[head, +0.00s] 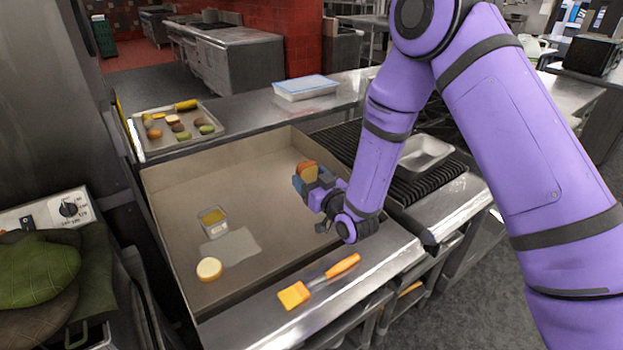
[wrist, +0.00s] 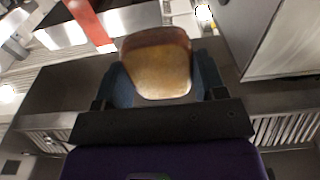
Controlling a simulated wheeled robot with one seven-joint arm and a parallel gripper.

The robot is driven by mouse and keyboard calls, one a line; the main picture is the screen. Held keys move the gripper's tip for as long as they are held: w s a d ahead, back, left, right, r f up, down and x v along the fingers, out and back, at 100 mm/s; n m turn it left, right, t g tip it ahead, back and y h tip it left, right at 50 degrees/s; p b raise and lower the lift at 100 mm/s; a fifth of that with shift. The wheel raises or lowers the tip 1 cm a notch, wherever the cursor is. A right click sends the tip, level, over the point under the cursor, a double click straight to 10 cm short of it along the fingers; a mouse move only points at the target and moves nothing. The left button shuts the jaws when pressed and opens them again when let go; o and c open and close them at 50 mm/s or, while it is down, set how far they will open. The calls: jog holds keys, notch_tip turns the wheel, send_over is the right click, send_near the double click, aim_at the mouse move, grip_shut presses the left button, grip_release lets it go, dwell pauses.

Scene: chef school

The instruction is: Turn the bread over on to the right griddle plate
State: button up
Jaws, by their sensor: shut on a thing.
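The bread (head: 307,170) is a toasted brown piece held in my gripper (head: 309,182) over the right part of the griddle. In the wrist view the bread (wrist: 156,68) shows its golden-brown face between the two blue-grey fingers of my gripper (wrist: 160,80). My gripper is shut on it. The flat griddle plate (head: 255,165) has raised side walls. A second round pale bread piece (head: 209,268) lies on the griddle's near left. Whether the held bread touches the plate cannot be told.
A small metal tin with yellow contents (head: 212,217) stands on the griddle near a wet patch (head: 230,247). An orange brush (head: 318,282) lies on the front ledge. A tray of food (head: 180,143) stands behind left. A ribbed grill (head: 440,185) holding a metal pan (head: 424,152) is at right.

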jog(key=t, duration=0.1)
jog(key=t+y, duration=0.1)
jog(key=y, duration=0.1)
jog(key=shift+w+a+f+t, duration=0.25)
jog(key=shift+w+f+t, duration=0.1)
jog(key=shift+w+t, duration=0.05)
jog(key=shift+f, duration=1.25)
jog(key=o, duration=1)
jog(key=shift+s, duration=0.1)
